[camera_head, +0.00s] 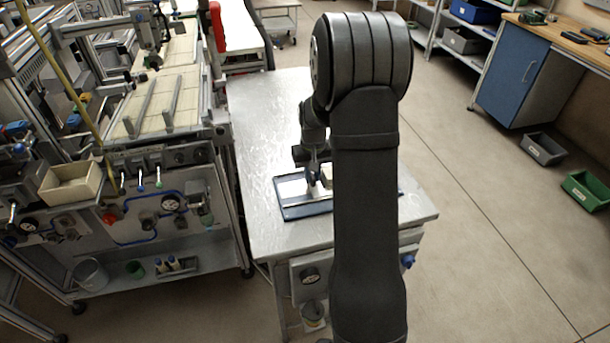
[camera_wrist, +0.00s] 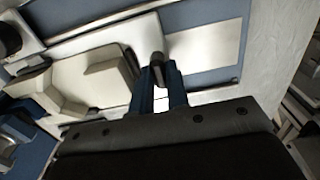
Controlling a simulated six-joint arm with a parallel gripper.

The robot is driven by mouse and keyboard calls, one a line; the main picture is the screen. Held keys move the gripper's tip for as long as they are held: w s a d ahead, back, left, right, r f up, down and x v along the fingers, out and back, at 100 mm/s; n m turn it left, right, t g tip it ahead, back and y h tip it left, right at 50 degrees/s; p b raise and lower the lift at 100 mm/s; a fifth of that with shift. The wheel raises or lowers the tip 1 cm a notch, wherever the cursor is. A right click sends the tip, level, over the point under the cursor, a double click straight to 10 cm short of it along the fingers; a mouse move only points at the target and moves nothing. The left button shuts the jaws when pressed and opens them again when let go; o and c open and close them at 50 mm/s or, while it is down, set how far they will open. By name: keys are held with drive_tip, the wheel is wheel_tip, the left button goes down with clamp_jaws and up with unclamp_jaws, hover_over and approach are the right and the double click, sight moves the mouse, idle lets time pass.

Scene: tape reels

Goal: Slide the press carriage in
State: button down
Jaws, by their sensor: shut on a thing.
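The press carriage (camera_wrist: 84,80) is a cream block with raised angled faces, at the left of the wrist view. A short dark knob (camera_wrist: 157,58) stands at its right end. My gripper (camera_wrist: 160,72) has its two blue fingers closed around this knob. In the head view my gripper (camera_head: 314,180) is low over a blue base plate (camera_head: 292,213) on the metal table. The base plate also shows in the wrist view (camera_wrist: 200,14), with a pale bare panel on it. My arm hides much of the carriage in the head view.
The metal table (camera_head: 268,120) is mostly bare behind and left of the plate. A machine bench with a cream box (camera_head: 70,187) stands at the left. A blue cabinet (camera_head: 510,75) and a green bin (camera_head: 587,190) are far right, across open floor.

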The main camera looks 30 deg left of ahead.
drive_tip(key=shift+w+d, duration=0.2)
drive_tip(key=c, duration=1.4)
unclamp_jaws()
drive_tip(key=shift+r, duration=0.1)
wheel_tip(320, 180, up, 17)
drive_tip(key=shift+r, duration=0.15)
wheel_tip(320, 180, up, 8)
idle(0.4)
